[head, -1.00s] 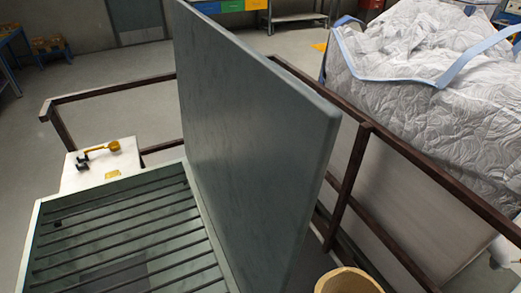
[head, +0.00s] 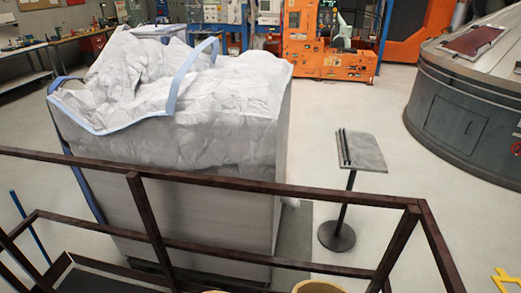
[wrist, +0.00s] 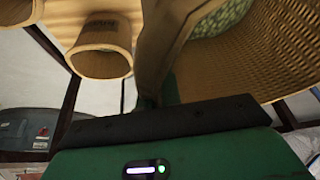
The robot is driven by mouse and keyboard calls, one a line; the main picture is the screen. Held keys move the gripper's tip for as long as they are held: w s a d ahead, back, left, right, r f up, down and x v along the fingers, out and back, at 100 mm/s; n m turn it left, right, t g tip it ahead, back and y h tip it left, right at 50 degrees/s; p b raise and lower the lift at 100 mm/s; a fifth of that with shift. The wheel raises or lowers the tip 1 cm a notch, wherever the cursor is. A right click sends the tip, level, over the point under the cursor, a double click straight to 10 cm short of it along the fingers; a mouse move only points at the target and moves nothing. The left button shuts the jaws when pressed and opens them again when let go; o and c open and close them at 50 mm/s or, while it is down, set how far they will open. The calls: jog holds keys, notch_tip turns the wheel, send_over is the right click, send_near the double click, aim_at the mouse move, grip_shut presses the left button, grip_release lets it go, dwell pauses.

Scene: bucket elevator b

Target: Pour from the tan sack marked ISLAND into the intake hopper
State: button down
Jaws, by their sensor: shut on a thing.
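In the wrist view my gripper (wrist: 160,95) is shut on the wall of a large tan woven sack (wrist: 225,65), close to the camera. Green speckled material (wrist: 222,18) shows inside its mouth. No mark is visible on the part I see. Another tan sack (wrist: 100,62) is apart from the gripper at upper left, with dark lettering too blurred to read. Two tan rims show at the bottom edge of the head view, one of them clearer (head: 320,287). The intake hopper is not in view now.
Dark brown railings (head: 200,245) cross the front of the head view. Beyond them stand a big white bulk bag (head: 190,115), a small pedestal stand (head: 362,152) and a round grey tank (head: 465,110) at right. The floor between them is clear.

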jog(key=w+p+v, duration=0.1)
jog(key=p+v, duration=2.1)
jog(key=shift+a+r, duration=0.2)
jog(key=shift+r, duration=0.15)
jog(key=shift+s, duration=0.1)
